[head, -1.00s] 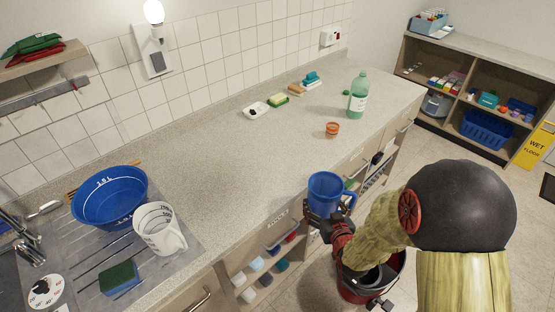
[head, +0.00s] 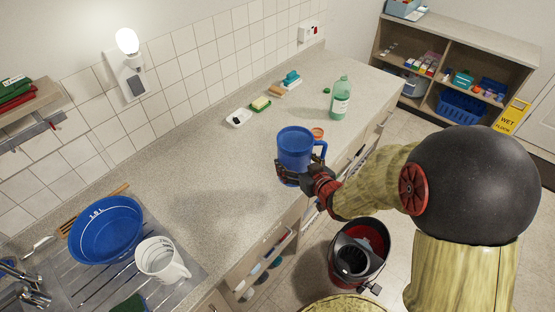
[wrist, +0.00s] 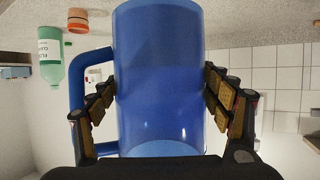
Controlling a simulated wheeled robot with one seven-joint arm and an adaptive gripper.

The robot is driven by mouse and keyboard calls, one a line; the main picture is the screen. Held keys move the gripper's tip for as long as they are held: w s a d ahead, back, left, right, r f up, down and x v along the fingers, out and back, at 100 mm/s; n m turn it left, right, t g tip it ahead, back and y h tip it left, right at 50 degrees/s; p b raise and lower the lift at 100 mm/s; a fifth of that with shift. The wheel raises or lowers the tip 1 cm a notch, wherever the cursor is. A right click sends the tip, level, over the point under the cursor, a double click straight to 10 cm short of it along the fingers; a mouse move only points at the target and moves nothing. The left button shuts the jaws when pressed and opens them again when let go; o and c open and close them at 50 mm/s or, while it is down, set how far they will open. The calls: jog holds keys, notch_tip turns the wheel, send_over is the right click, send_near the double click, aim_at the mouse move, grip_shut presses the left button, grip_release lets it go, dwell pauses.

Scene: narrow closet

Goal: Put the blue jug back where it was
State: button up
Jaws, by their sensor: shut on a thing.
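The blue jug (head: 296,150) is upright in my gripper (head: 291,178), held near the front edge of the worktop (head: 215,190). In the wrist view the blue jug (wrist: 160,80) fills the middle, with its handle on the left. The fingers of my gripper (wrist: 165,100) are on either side of its body and shut on it. The jug's base and any gap to the worktop below it are hard to judge. The jug partly hides an orange tub (head: 318,133) behind it.
A green bottle (head: 340,98) stands further along the worktop. A blue basin (head: 105,230) and a white measuring jug (head: 162,259) stand on the drainer. A red-and-black bucket (head: 358,255) is on the floor. The middle worktop is clear.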

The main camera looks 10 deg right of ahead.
jog(key=shift+w+a+f+b, duration=0.25)
jog(key=shift+w+f+b, duration=0.1)
jog(key=shift+w+f, duration=1.75)
jog(key=shift+w+a+f+b, duration=0.2)
jog(key=shift+w+f+b, duration=0.2)
jog(key=shift+w+f, duration=1.75)
jog(key=shift+w+a+f+b, duration=0.25)
jog(key=shift+w+f+b, duration=0.1)
jog(key=shift+w+f, duration=1.75)
jog(key=shift+w, duration=0.15)
jog(key=o, duration=2)
jog(key=shift+f, duration=0.1)
jog(key=shift+o, duration=0.4)
